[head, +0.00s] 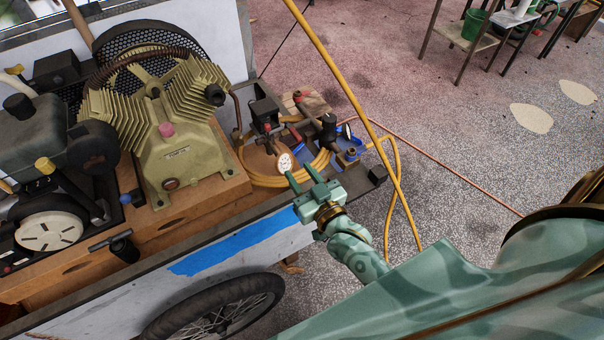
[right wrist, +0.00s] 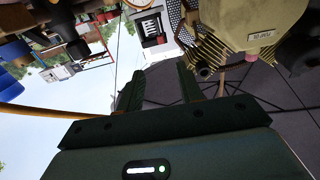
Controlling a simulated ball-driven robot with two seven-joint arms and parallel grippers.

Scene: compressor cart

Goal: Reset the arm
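My right arm comes in from the lower right of the head view. Its green gripper (head: 303,176) is over the front edge of the cart, close to a round white-faced gauge (head: 285,162); I cannot tell whether they touch. The two fingers stand apart with nothing visible between them. The right wrist view also shows the open gripper (right wrist: 160,86), with the compressor (right wrist: 250,22) beyond it at the upper right. My left arm and gripper are not in view.
The compressor (head: 180,145) and an engine (head: 48,150) sit on the cart (head: 215,200). A coiled yellow hose (head: 265,180) and fittings lie near my gripper. A yellow hose (head: 345,85) hangs beside the arm. Speckled floor is clear at right; a bench (head: 465,38) stands beyond.

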